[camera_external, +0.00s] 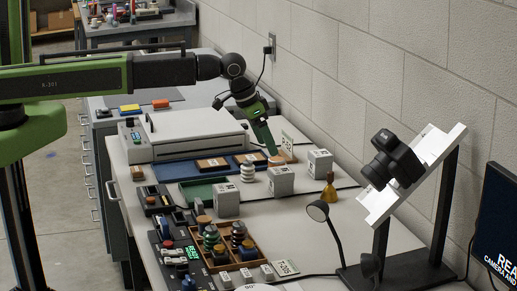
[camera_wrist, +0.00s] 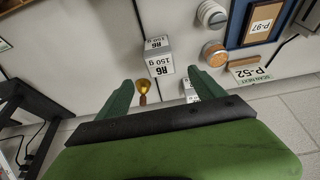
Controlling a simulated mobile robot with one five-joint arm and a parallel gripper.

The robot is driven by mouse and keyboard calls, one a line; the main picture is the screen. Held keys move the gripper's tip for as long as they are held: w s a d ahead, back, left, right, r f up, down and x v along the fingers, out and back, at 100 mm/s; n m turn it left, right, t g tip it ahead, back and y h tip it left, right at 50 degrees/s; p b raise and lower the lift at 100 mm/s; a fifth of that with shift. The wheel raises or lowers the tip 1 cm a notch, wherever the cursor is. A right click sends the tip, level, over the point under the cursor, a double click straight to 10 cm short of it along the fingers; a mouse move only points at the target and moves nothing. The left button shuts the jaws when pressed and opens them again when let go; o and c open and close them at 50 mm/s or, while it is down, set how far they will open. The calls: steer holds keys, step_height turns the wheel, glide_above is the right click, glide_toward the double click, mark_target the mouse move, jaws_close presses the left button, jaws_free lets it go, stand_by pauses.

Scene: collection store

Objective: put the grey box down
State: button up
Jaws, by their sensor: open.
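Three pale grey boxes with printed labels stand upright on the white bench in the outside view: a front-left box (camera_external: 227,201), a middle box (camera_external: 281,181) and a back-right box (camera_external: 320,163). My gripper (camera_external: 270,143) is above the back of the bench, near the wall and behind the boxes. In the wrist view my gripper (camera_wrist: 163,86) is open, with nothing held between its fingers. One grey box marked 150 g (camera_wrist: 160,62) stands beyond the gap between the fingertips. Another grey box (camera_wrist: 189,88) is partly hidden by the right finger. I cannot tell which box the task means.
A brass bell-shaped piece (camera_external: 329,191) stands near the boxes. A wooden tray (camera_external: 262,262) of weights, a green tray (camera_external: 195,190) and a white scale (camera_external: 190,135) crowd the bench. A camera on a tilted stand (camera_external: 395,160) is at right. The block wall (camera_external: 400,70) borders the bench.

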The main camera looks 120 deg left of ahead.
steer(key=shift+f, duration=0.1)
steer(key=d+f+m+g+h, duration=0.15)
steer(key=d+m, duration=0.25)
steer(key=d, duration=1.7)
steer(key=s+d+m+g+h, duration=0.1)
steer(key=s+d, duration=0.3)
steer(key=d, duration=0.8)
steer(key=s+d+m+g, duration=0.1)
steer(key=s+d+m, duration=0.3)
steer(key=d, duration=0.8)
steer(key=shift+s+f+h, duration=0.15)
steer(key=shift+s+h, duration=0.15)
steer(key=shift+h, duration=0.05)
steer(key=shift+o, duration=0.4)
steer(key=shift+a, duration=0.1)
